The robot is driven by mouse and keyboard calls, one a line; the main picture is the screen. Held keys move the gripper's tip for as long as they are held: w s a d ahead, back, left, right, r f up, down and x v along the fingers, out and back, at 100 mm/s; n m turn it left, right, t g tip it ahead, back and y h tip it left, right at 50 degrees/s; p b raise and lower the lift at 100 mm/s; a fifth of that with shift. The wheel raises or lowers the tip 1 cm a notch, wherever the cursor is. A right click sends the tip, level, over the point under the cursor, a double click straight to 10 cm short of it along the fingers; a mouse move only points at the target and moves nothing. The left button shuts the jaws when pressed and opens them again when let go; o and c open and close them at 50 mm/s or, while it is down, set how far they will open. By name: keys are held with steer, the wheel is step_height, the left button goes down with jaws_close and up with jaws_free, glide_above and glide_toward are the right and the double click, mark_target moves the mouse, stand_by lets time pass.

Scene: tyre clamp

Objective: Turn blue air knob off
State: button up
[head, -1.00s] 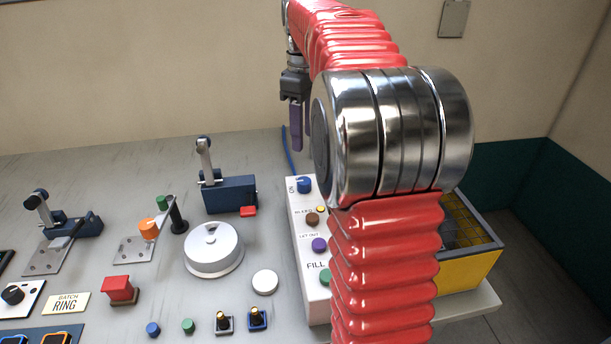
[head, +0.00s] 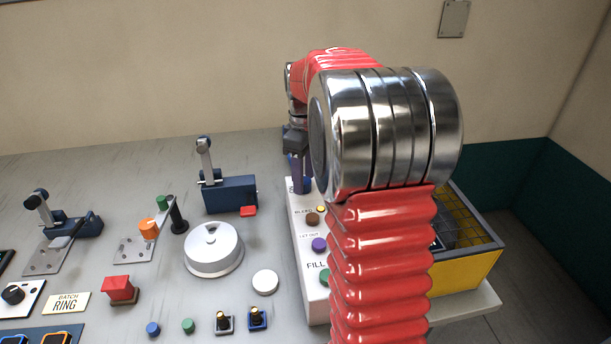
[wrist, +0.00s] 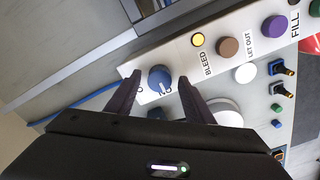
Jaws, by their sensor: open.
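The blue air knob (wrist: 160,79) sits on the white control panel (wrist: 185,62) in the wrist view, at the panel's end beyond the yellow button and the brown knob. It has a white pointer line on its face. My gripper (wrist: 155,85) is open, with one dark purple finger on each side of the knob; I cannot tell whether they touch it. In the head view my gripper (head: 300,175) is over the far end of the panel, pointing down, and mostly covers the blue knob. The label beside the knob is partly hidden by the fingers.
A brown knob (head: 312,219), a purple knob (head: 319,245) and a green knob (head: 325,277) line the same panel. A blue lever clamp (head: 230,193) and a white round dial (head: 213,250) stand left of it. A yellow crate (head: 470,262) is to the right.

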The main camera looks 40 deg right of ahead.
steer(key=shift+f, duration=0.2)
steer(key=c, duration=1)
steer(key=shift+d, duration=0.15)
steer(key=shift+c, duration=0.2)
